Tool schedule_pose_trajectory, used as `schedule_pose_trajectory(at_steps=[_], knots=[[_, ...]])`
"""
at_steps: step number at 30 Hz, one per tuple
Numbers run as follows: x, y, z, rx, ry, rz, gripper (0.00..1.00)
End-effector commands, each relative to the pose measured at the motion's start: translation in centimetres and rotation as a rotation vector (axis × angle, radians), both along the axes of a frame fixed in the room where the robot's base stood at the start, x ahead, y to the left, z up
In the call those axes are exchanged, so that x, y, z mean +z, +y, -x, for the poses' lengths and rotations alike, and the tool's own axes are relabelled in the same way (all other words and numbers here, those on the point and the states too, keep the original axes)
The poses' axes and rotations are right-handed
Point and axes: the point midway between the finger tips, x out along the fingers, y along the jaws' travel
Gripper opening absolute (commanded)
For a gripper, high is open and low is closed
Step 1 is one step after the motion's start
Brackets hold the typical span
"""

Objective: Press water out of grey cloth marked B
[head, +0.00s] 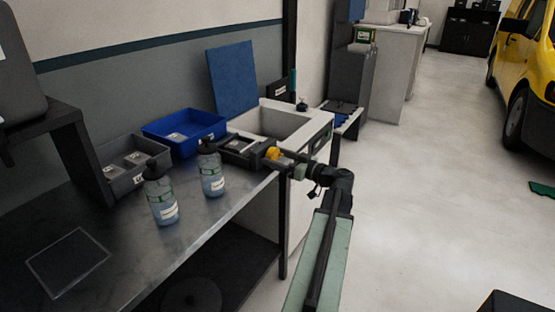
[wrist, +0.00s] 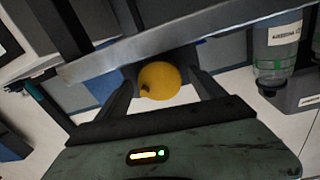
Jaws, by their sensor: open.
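A dark press-like device (head: 232,158) sits at the far end of the metal bench, beside the sink. A light grey piece shows in its top; I cannot tell whether it is a cloth or read any mark on it. A round yellow knob (head: 272,153) is at the device's right side. My gripper (head: 281,157) is at this knob. In the wrist view the yellow knob (wrist: 160,81) is between the two spread fingers of my gripper (wrist: 162,74). The fingers are open, and I cannot tell whether they touch it. No cloth marked B can be made out.
Two spray bottles (head: 211,172) (head: 162,197) stand on the bench (head: 205,222), left of the device. A blue bin (head: 152,132) and a grey divided bin (head: 122,187) stand behind them. A sink (head: 272,122) lies beyond. The floor (head: 420,200) at right is mostly clear.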

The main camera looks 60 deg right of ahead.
Motion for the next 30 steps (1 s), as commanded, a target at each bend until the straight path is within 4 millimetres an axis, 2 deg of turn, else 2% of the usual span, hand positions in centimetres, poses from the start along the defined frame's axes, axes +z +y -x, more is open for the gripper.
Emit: schedule_pose_trajectory(at_steps=[7,8,12,14,15,19,25,30], knots=[[0.01,-0.04,-0.19,-0.001,0.0,0.0,0.79],[0.01,-0.04,-0.19,-0.001,0.0,0.0,0.76],[0.01,-0.04,-0.16,-0.001,0.0,0.0,0.37],[0.01,-0.05,-0.15,-0.002,0.0,0.0,0.2],[0.0,-0.06,-0.14,-0.002,0.0,0.0,0.17],[0.07,-0.08,-0.13,-0.002,0.0,-0.054,0.17],[0.12,-0.11,-0.09,-0.003,-0.002,-0.244,0.17],[0.06,-0.12,-0.07,-0.002,-0.002,-0.282,0.17]])
